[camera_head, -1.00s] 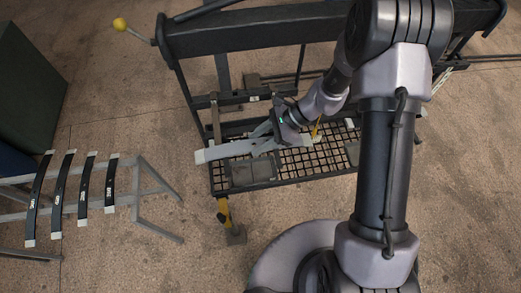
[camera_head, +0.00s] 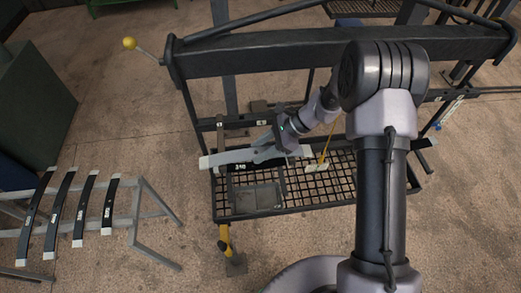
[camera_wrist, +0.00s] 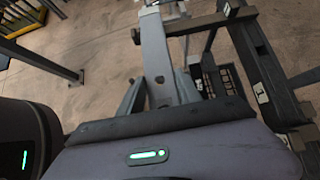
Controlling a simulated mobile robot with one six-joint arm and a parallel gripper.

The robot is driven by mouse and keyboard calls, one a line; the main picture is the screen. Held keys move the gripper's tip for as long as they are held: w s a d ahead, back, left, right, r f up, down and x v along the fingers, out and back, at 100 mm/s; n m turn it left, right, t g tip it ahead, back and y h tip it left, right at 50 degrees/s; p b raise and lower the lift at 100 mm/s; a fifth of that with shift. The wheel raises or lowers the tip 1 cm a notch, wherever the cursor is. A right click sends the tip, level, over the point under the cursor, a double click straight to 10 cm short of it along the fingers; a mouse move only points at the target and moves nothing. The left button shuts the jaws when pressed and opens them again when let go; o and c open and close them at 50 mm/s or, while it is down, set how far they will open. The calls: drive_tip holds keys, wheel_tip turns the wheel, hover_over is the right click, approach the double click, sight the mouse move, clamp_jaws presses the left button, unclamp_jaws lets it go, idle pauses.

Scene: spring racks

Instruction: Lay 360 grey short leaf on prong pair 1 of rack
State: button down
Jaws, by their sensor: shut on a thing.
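The rack (camera_head: 300,45) is a dark frame with a thick top beam.
Several dark leaves with pale ends lie on a grey stand (camera_head: 150,215) at the left. A yellow-knobbed lever (camera_head: 130,44) sticks out at the rack's upper left. A dark green cabinet (camera_head: 35,115) is far left.

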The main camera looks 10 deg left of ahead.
drive_tip(key=c, duration=0.7)
unclamp_jaws()
drive_tip(key=shift+c, duration=0.2)
drive_tip(key=b+v, duration=0.1)
drive_tip(key=v, duration=1.6)
drive_tip(key=shift+d+r, duration=0.15)
drive_tip(key=shift+d, duration=0.05)
drive_tip(key=shift+s, duration=0.1)
drive_tip(key=s+d+f+n+t+h+b, duration=0.2)
drive_tip(key=s+f+b, duration=0.6)
drive_tip(key=s+b, duration=0.4)
drive_tip(key=s+d+f+n+t+h+b, duration=0.1)
drive_tip(key=s+f+n+t+h+b, duration=0.3)
drive_tip(key=s+b, duration=0.9)
wheel_tip(320, 180, down, 6)
drive_tip(key=n+t+b, duration=0.2)
drive_tip(key=n+b, duration=0.2)
drive_tip(key=b, duration=0.3)
drive_tip(key=shift+d+r+n+h, duration=0.15)
drive_tip(key=shift+d+n+h, duration=0.15)
drive_tip(key=shift+d+n, duration=0.1)
